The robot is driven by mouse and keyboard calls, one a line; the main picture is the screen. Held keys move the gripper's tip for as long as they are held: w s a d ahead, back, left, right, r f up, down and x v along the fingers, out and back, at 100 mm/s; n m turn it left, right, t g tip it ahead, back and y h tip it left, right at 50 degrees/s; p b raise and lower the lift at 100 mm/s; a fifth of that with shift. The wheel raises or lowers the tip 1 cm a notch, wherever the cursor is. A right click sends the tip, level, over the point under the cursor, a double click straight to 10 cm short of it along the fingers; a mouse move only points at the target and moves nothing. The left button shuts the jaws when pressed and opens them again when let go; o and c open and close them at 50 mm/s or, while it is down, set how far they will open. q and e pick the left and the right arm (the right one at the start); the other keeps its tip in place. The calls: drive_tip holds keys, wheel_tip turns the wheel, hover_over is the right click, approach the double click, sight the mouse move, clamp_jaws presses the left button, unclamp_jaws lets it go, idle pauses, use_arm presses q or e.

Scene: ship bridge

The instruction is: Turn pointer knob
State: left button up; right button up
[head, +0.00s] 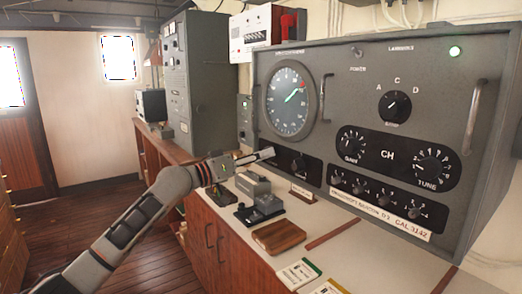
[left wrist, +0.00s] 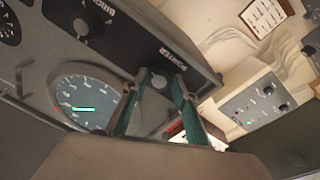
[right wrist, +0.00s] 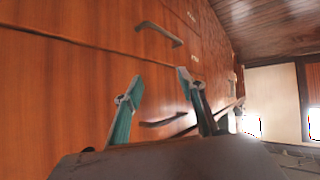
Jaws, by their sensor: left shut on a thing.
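The grey radio panel (head: 335,70) carries a round dial (head: 290,98) with a green pointer line, which also shows in the left wrist view (left wrist: 88,100). In the left wrist view, a small round pointer knob (left wrist: 159,81) sits beside a label that reads POINTER. My left gripper (left wrist: 160,84) has a finger on each side of this knob and is shut on it. In the head view my left gripper (head: 268,155) reaches the panel below the dial's left side and hides the knob. My right gripper (right wrist: 160,78) is open and empty, in front of wooden drawers.
Another knob (head: 298,163) lies just right of the left gripper. A selector knob (head: 394,107) and the CH knobs are farther right. A telegraph key (head: 262,207), a wooden block (head: 278,236) and cards lie on the counter below. Drawer handles (right wrist: 158,33) are near my right gripper.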

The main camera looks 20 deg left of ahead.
use_arm(q)
drive_tip(key=shift+r+n+p, duration=0.1)
drive_tip(key=shift+n+p, duration=0.55)
drive_tip(key=shift+n, duration=0.55)
use_arm(e)
drive_tip(key=shift+s+d+f+g+h, duration=0.2)
drive_tip(key=shift+s+d+f, duration=0.1)
drive_tip(key=shift+d, duration=0.2)
drive_tip(key=shift+s+d+f+g+h, duration=0.1)
drive_tip(key=shift+s+d+f+h, duration=0.15)
drive_tip(key=shift+d, duration=0.2)
use_arm(q)
drive_tip(key=o, duration=1.1)
use_arm(e)
drive_tip(key=shift+s, duration=0.1)
use_arm(q)
drive_tip(key=v, duration=1.2)
drive_tip(key=shift+s, duration=0.1)
drive_tip(key=shift+d, duration=0.1)
